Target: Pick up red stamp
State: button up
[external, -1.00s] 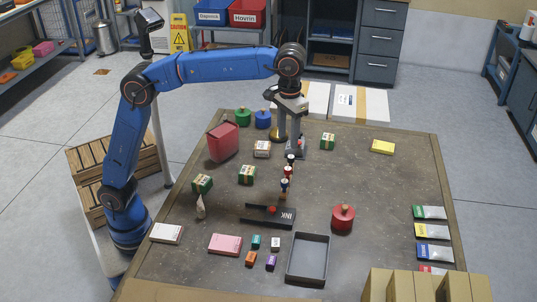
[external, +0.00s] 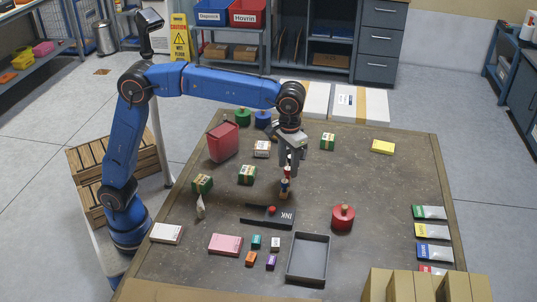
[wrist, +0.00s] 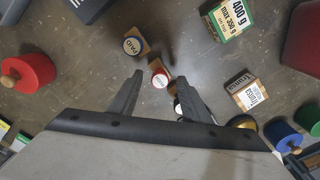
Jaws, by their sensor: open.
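The red stamp (external: 288,172) stands in a short row of stamps on the table, mostly hidden by my gripper in the external view. In the wrist view the red stamp (wrist: 160,79) shows a white round top and lies between the two fingertips. My gripper (wrist: 160,76) is open, pointing down, with a finger on each side of it; I cannot tell whether either touches. The blue stamp (wrist: 134,43) marked PAID stands just beyond it. A dark stamp (wrist: 179,106) is partly hidden by the right finger.
A red knobbed tin (external: 343,219) and grey tray (external: 308,279) are nearer the front. The table's right middle is clear.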

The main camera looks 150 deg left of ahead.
jog(key=shift+f, duration=0.4)
grip_shut()
jog(key=shift+r, duration=0.15)
